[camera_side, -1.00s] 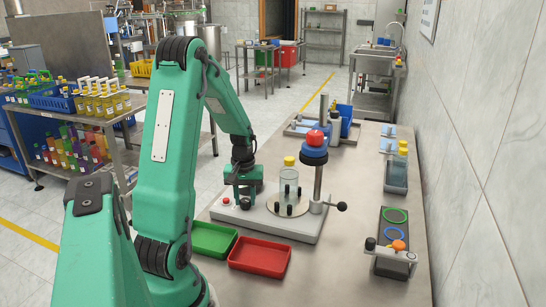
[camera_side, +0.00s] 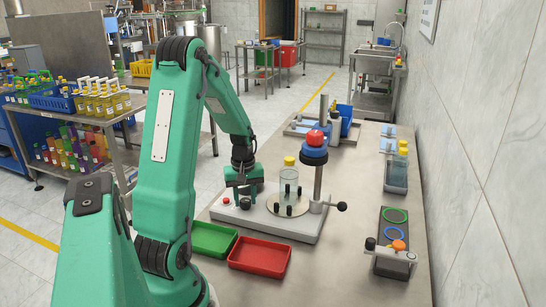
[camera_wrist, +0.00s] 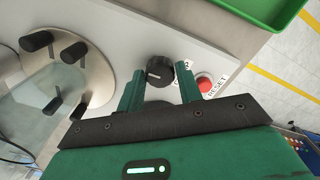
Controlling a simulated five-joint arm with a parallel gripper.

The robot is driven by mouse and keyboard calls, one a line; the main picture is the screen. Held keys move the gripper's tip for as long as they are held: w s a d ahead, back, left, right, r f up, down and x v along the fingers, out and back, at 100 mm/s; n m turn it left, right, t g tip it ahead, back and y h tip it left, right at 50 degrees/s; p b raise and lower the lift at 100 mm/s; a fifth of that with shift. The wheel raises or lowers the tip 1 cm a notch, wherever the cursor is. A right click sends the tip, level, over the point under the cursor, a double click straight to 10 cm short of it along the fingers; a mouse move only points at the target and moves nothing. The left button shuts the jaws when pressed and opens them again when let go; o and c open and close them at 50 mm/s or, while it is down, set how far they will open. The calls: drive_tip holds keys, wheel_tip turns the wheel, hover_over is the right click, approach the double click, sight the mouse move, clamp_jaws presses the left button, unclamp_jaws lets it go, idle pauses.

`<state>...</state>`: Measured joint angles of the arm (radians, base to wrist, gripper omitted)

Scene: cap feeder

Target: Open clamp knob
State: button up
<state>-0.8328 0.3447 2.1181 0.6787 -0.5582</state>
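The black round knob (camera_wrist: 159,72) with a white pointer line sits on the grey base plate (camera_wrist: 120,25) in the wrist view. My gripper (camera_wrist: 157,84) has one green finger on each side of the knob. The fingers are apart, with narrow gaps to the knob, and I cannot tell whether either touches it. In the side view my gripper (camera_side: 243,197) is low over the left part of the base, and a dark part that may be the knob shows under it. The label beside the knob is partly covered by a finger.
A red reset button (camera_wrist: 204,83) is close to the right finger. A round plate (camera_wrist: 98,72) with black pegs and a clear jar (camera_side: 288,178) is beside my gripper, next to a column (camera_side: 318,185). Green (camera_side: 214,240) and red (camera_side: 260,257) trays lie in front.

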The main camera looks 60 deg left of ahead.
sight(245, 200)
drive_tip(key=o, duration=0.3)
drive_tip(key=shift+r, duration=3.9)
